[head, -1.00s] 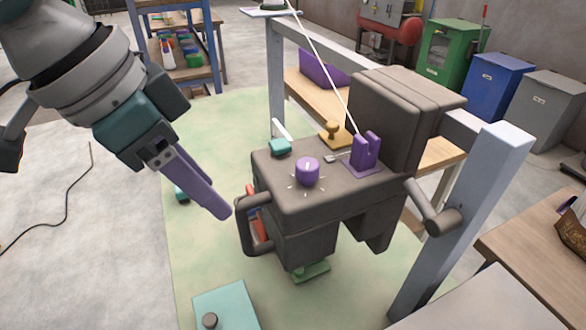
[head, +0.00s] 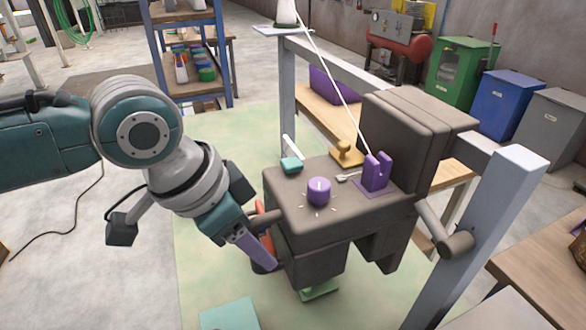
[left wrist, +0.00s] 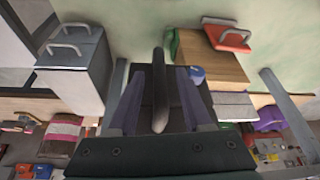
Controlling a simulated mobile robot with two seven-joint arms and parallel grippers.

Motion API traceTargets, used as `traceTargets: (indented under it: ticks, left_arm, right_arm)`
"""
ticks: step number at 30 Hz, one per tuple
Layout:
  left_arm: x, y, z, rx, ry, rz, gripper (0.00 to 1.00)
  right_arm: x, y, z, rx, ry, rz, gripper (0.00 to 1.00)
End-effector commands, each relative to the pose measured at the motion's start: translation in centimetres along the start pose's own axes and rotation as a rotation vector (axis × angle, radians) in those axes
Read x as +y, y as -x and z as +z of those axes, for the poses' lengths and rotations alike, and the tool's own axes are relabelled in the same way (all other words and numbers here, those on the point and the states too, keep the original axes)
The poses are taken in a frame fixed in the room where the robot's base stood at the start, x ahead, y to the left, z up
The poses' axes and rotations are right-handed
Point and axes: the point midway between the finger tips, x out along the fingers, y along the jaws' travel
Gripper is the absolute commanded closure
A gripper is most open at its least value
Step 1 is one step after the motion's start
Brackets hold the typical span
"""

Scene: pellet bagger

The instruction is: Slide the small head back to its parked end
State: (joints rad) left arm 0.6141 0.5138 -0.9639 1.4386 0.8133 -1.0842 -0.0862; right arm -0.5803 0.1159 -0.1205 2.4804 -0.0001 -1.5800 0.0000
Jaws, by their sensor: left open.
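The small head (head: 325,215) is a dark grey block hanging on the grey rail frame, with a purple knob (head: 318,191) on its top. A dark bar handle (head: 266,217) stands out from its left side, partly hidden behind my gripper in the head view. My left gripper (head: 268,262) is at this handle with its fingers pointing down and right. In the left wrist view the handle (left wrist: 160,95) lies between the two spread purple fingers (left wrist: 160,75), with gaps on both sides. The left gripper is open. My right gripper is not in view.
A tall dark block (head: 400,135) stands behind the head. A grey post (head: 485,235) rises at the right, with a dark side handle (head: 445,235) near it. A teal box (head: 228,314) is on the floor below. Green floor lies open around the frame.

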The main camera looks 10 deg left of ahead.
Motion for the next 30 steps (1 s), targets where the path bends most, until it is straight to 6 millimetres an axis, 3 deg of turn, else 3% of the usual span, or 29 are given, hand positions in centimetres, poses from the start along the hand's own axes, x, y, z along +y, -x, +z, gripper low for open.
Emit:
traceTargets:
  ticks: [2,14,30]
  left_arm:
    - [-0.01,0.02,0.00,0.000,0.000,0.000,0.55]
    - [0.00,0.04,0.00,0.000,0.000,0.000,1.00]
    - [0.02,0.05,-0.01,0.000,0.000,0.001,1.00]
  right_arm:
    - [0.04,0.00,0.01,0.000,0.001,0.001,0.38]
    - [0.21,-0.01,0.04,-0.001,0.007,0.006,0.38]
    - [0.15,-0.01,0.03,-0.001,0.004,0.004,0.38]
